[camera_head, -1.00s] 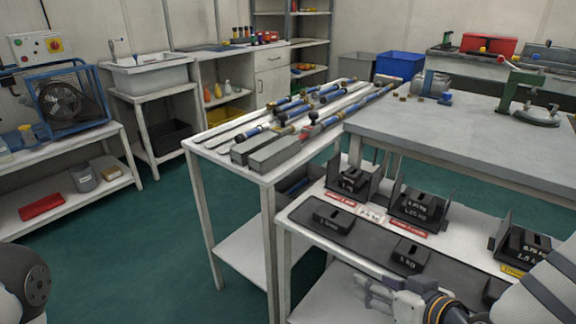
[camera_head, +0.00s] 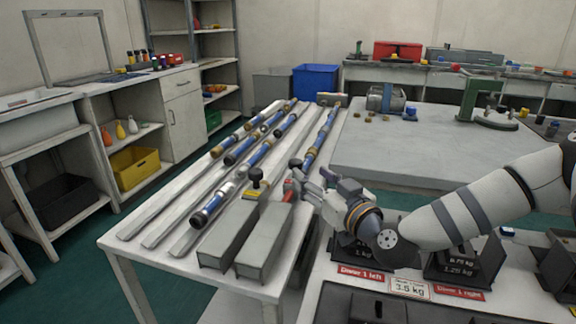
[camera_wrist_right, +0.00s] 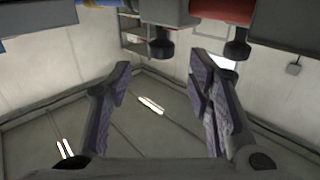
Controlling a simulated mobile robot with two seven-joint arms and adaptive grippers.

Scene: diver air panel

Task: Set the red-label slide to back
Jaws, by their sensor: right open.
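Two long grey valve blocks lie side by side at the near end of the pipe table. The red-label slide (camera_head: 290,190) is on the right block, and its far part is close to my right gripper's fingers. A black knob (camera_head: 256,178) stands on the neighbouring left block, by a yellow label (camera_head: 251,195). My right gripper (camera_head: 309,184) is open, just right of the red label. In the right wrist view its fingers (camera_wrist_right: 158,76) are spread and empty, and two black knobs (camera_wrist_right: 162,46) (camera_wrist_right: 237,48) show at the top beyond them. My left gripper is out of view.
Blue pipes (camera_head: 245,160) on rails run back from the blocks. A grey workbench (camera_head: 420,145) stands behind my right arm. Black weights (camera_head: 463,262) with red-and-white labels (camera_head: 410,287) are on the near right table, below the arm.

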